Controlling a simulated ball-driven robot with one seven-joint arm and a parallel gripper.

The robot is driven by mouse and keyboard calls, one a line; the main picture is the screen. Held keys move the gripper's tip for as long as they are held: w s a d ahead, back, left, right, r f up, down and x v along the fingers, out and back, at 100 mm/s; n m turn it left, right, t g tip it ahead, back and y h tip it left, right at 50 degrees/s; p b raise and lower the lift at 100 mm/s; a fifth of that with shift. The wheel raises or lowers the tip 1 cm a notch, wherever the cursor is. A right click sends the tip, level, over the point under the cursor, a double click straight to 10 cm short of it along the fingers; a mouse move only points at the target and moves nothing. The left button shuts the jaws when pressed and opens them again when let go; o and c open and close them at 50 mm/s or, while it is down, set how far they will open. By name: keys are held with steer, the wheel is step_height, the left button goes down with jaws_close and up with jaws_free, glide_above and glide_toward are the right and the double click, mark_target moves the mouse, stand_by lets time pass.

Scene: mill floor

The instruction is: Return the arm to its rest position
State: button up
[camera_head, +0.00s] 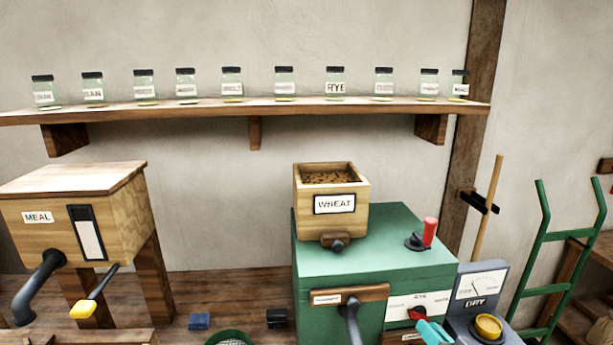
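A small turquoise piece (432,332) shows at the bottom edge, in front of the green mill (400,240).
A wooden hopper marked WHEAT (333,204) sits on the mill, beside a red-handled lever (429,233). A grey DRY meter (482,290) stands right of it. The MEAL bin (130,220) is at left. Several jars line the wall shelf (250,108). A green hand truck (548,262) leans at right.

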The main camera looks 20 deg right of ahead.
steer(key=s+a+f+n+g+y, duration=0.3)
steer(key=s+a+f+n+g, duration=0.15)
steer(key=s+a+f, duration=0.35)
steer(key=s+a+f+g, duration=0.1)
steer(key=s+a+g, duration=0.1)
steer(key=s, duration=0.5)
steer(key=s+a+f+n+g+h, duration=0.1)
steer(key=s+a+f+g, duration=0.1)
steer(key=s+g, duration=0.3)
steer(key=s+a+f+g+b, duration=0.1)
steer(key=s+a+g, duration=0.3)
steer(key=s, duration=0.7)
steer(key=shift+a+f+h, duration=0.25)
steer(key=shift+f+h, duration=0.15)
steer(key=shift+f, duration=0.1)
